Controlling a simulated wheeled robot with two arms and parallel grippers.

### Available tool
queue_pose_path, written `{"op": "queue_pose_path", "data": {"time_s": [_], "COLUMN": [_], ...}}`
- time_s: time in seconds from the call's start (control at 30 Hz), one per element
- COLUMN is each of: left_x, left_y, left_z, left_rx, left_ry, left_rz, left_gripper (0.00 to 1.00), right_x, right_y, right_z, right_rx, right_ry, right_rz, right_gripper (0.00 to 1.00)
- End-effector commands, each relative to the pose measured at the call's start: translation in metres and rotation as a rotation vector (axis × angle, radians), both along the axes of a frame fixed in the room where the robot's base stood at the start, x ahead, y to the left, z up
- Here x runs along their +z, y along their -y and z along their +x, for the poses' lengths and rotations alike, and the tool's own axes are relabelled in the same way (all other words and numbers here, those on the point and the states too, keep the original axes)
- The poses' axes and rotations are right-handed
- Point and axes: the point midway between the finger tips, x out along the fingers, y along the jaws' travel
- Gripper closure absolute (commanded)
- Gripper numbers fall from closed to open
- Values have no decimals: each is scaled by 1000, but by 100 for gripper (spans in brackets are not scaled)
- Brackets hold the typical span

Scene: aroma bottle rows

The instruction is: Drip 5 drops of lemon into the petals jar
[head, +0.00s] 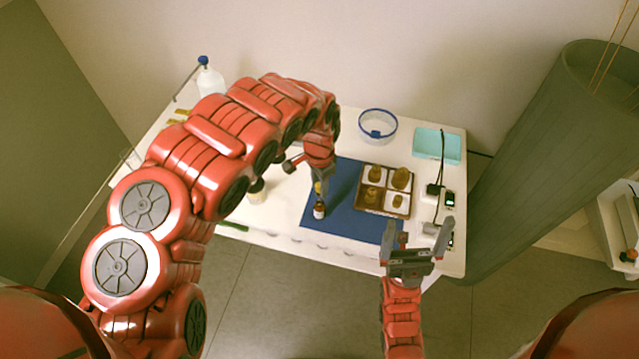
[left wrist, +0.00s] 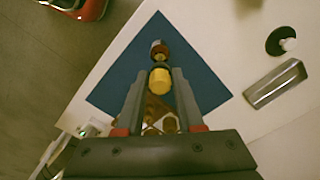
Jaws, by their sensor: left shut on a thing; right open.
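My left gripper (head: 318,182) points down over the blue mat (head: 345,225), shut on a yellow cap (left wrist: 160,78) that shows between its fingers in the left wrist view. A small amber bottle with a pale band (head: 319,211) lines up with the cap at the mat's left part; it also shows in the left wrist view (left wrist: 159,50). I cannot tell whether the cap and bottle are joined. My right gripper (head: 415,245) is open and empty by the table's front edge. I cannot identify the petals jar; a pale container (head: 257,191) is partly hidden by my left arm.
A divided brown tray (head: 384,192) with several golden items stands on the mat's right. Behind are a clear round container with blue trim (head: 377,126) and a teal bin (head: 437,145). Small devices crowd the right edge.

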Motion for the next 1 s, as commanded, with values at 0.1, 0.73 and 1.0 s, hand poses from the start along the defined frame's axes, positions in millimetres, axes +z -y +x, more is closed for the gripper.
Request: {"op": "queue_pose_path", "data": {"time_s": [0.1, 0.73, 1.0], "left_x": [-7, -35, -46], "left_y": [0, 0, 0], "left_z": [0, 0, 0], "left_rx": [0, 0, 0], "left_ry": [-1, -1, 1], "left_rz": [-1, -1, -1], "left_gripper": [100, 100, 100], "right_x": [-5, -24, -31], "right_y": [0, 0, 0], "right_z": [0, 0, 0], "right_rx": [0, 0, 0], "right_ry": [0, 0, 0], "right_rz": [0, 0, 0], "right_gripper": [0, 0, 0]}}
